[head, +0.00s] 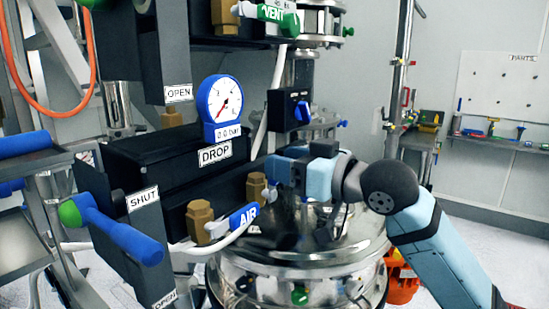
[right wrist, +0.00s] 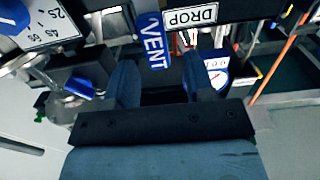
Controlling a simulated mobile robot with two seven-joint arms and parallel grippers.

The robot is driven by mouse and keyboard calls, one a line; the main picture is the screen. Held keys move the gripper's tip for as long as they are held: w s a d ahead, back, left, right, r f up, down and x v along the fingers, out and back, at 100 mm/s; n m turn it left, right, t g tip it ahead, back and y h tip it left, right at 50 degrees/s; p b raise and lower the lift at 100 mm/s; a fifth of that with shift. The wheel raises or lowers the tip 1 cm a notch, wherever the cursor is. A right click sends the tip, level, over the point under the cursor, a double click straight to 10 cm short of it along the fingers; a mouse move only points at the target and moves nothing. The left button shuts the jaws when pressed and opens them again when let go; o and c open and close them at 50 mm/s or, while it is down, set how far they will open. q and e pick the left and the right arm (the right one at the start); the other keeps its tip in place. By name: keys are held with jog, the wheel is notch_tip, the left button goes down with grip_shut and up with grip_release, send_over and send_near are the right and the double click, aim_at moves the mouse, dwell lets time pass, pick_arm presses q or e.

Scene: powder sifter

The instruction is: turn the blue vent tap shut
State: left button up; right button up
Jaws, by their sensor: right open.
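The blue vent tap handle, lettered VENT (right wrist: 153,40), shows in the right wrist view in front of my right gripper (right wrist: 163,80). Its near end lies between the two open fingers, with no clear contact on either. In the head view my right gripper (head: 287,173) reaches in from the right, above the shiny vessel and to the right of the DROP box. A blue piece beside its fingers there seems to be the tap, mostly hidden. My left gripper is not in view.
A blue AIR tap (head: 244,216) sits just below left of my gripper. A green VENT lever (head: 278,14) is higher up. A pressure gauge (head: 219,102) and a dark box with a blue knob (head: 302,111) are close by. Floor at right is open.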

jog(key=shift+x, duration=1.3)
grip_shut()
jog(key=shift+w, duration=0.1)
